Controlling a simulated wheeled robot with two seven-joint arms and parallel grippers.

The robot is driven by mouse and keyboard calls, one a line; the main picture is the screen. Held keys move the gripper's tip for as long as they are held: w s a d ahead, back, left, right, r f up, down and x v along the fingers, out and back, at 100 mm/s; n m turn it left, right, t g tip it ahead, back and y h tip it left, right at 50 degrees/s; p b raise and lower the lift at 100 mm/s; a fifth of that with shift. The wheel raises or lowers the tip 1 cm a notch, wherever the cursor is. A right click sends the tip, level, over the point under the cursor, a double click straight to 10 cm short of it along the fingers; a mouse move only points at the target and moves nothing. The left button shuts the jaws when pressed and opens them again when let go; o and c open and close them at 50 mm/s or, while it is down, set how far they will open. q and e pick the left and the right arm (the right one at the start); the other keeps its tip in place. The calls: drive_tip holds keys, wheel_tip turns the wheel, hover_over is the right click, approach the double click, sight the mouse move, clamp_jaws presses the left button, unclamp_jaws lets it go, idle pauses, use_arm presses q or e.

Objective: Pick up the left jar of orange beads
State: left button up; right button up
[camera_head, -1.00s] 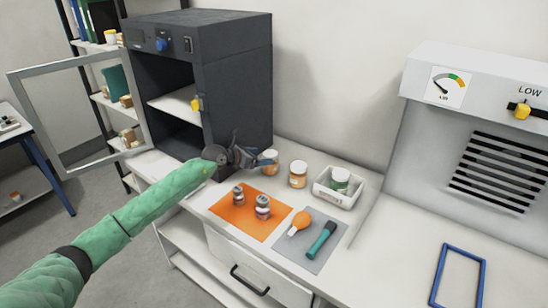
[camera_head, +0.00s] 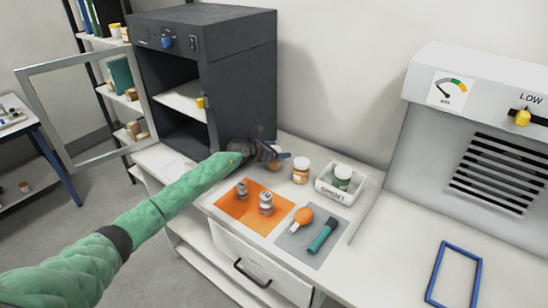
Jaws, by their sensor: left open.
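The left jar of orange beads (camera_head: 276,187) stands at the back of the white counter, behind the orange mat. Only a low part of it shows, as my gripper hides its top. My left gripper (camera_head: 280,156) is open at the jar's upper part; I cannot tell whether it touches. A second jar of orange beads with a white lid (camera_head: 301,171) stands upright just to the right. My right gripper is not in view.
Metal weights (camera_head: 266,203) stand on the orange mat (camera_head: 237,209). An orange-headed tool (camera_head: 303,216) and a teal-handled one (camera_head: 323,236) lie on a grey mat. A white bin (camera_head: 326,185) holds a green jar (camera_head: 343,176). A dark oven (camera_head: 237,85) stands open at left.

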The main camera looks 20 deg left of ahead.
use_arm(q)
drive_tip(key=shift+w+f, duration=0.1)
drive_tip(key=shift+c, duration=1.3)
drive_tip(key=c, duration=1)
drive_tip(key=shift+r, duration=0.2)
drive_tip(key=shift+c, duration=0.2)
